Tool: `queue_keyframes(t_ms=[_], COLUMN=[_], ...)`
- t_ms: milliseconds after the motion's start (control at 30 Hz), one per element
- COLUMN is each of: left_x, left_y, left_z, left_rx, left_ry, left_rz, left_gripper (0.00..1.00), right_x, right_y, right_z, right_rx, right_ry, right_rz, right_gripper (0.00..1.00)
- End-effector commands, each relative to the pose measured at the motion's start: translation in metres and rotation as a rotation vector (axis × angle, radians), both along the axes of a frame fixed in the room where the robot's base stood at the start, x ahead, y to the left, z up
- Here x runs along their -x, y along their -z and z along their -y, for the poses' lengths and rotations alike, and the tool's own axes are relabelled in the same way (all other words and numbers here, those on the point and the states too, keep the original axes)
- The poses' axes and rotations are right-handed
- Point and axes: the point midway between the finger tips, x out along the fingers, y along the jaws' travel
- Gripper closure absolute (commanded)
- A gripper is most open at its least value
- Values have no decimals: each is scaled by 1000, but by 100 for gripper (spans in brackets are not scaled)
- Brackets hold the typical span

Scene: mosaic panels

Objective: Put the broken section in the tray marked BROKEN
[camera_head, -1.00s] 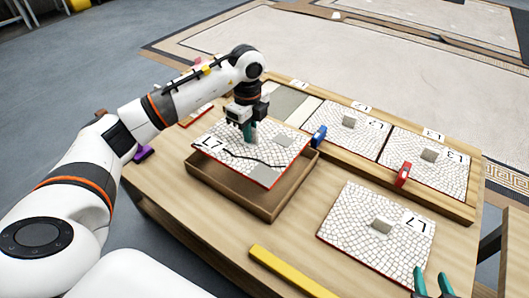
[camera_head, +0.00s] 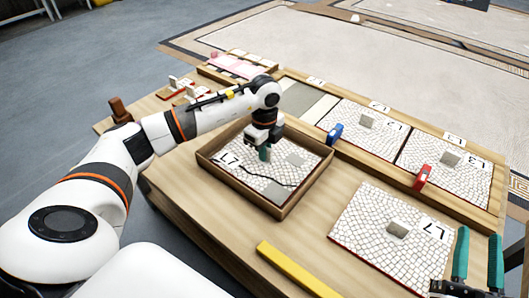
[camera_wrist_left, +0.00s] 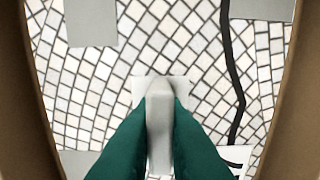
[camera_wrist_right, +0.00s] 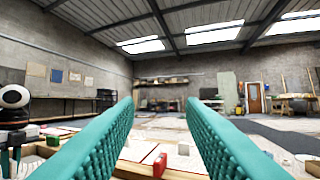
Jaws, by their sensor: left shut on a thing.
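The broken section (camera_head: 254,178) is a white mosaic panel marked L7 with a dark crack line and grey bare patches. It lies inside the brown wooden tray (camera_head: 283,211), within its walls. Any BROKEN mark on the tray is not visible. My left gripper (camera_head: 265,153) is shut on the section's grey grip block; in the left wrist view the green fingers clasp the block (camera_wrist_left: 160,120), with the crack (camera_wrist_left: 231,70) to its right. My right gripper (camera_head: 478,262) is open and empty at the lower right; its fingers show apart in the right wrist view (camera_wrist_right: 165,125).
An uncracked panel marked L7 (camera_head: 385,240) lies on the table at right. Panels L2 (camera_head: 350,122) and L3 (camera_head: 435,172) sit in the long frame (camera_head: 378,160) behind. A blue clamp (camera_head: 334,134), red clamp (camera_head: 422,177) and yellow bar (camera_head: 295,270) are nearby.

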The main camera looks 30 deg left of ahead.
Motion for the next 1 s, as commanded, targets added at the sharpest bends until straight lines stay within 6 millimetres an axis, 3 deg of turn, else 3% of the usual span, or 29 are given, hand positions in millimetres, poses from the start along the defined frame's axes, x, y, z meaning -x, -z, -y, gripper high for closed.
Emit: queue_keyframes(t_ms=[367,400,533,867,1000], left_x=[-1,0,0,0,0], left_y=[2,4,3,-1,-13], left_z=[0,0,0,0,0], left_rx=[0,-1,-1,0,-1], left_ry=[0,0,0,0,0], left_rz=[2,-1,-1,1,1], left_gripper=[100,86,67,67,67], right_x=[1,1,1,1,-3], right_y=[-3,-4,-3,-4,11], right_z=[0,0,0,0,1], right_rx=[-6,-6,-6,-5,23], right_ry=[-1,-1,-1,-1,4], right_rz=[19,22,21,15,-85], right_gripper=[64,64,64,64,64])
